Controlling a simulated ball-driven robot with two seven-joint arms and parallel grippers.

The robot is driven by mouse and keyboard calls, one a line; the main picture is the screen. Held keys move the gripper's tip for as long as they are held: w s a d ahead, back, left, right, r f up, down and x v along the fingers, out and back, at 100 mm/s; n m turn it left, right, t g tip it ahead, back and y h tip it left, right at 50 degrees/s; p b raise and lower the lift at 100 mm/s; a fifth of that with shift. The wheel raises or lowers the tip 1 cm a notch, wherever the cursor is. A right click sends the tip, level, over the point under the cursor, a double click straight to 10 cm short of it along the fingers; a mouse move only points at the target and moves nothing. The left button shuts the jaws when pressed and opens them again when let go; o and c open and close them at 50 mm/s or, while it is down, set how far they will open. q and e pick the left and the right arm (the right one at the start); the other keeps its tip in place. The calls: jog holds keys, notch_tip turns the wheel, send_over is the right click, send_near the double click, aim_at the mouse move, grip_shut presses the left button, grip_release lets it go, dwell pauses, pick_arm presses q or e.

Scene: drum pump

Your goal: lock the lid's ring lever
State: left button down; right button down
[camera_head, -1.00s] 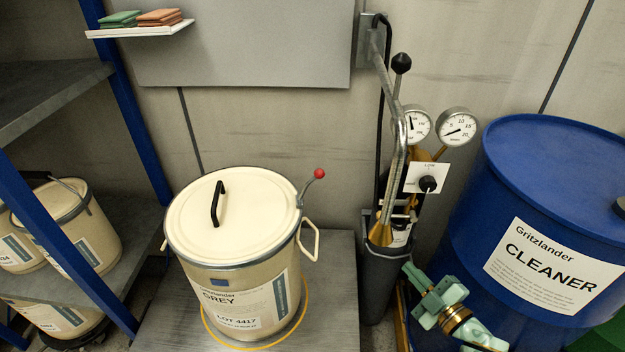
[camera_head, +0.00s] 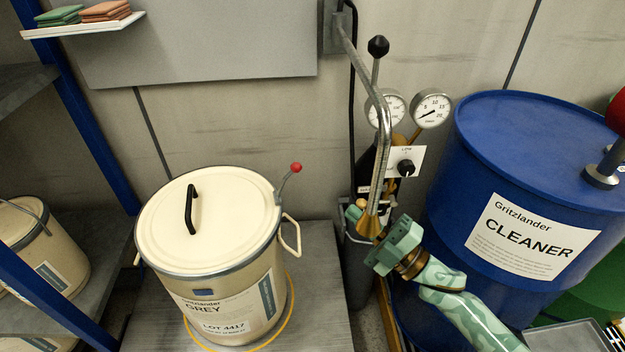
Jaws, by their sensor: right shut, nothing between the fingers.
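A cream drum (camera_head: 228,300) labelled "GREY" and "LOT 4417" stands on a grey platform at the lower left of centre. Its cream lid (camera_head: 207,222) is on, with a black handle on top. A grey ring (camera_head: 183,274) runs around the lid's edge. The ring lever (camera_head: 286,182) with a red ball knob sticks up and outward at the rim's right side. My left gripper is not in view.
A blue "CLEANER" drum (camera_head: 455,217) stands at the right. Shelving with pails (camera_head: 70,250) is at the left. The space above the lid is clear.

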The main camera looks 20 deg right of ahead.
aim_at(300, 170)
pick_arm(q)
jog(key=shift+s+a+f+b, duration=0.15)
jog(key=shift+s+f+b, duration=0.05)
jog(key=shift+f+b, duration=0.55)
pick_arm(e)
jog(key=x, duration=1.1)
jog(key=shift+w, duration=0.25)
jog(key=shift+a, duration=0.1)
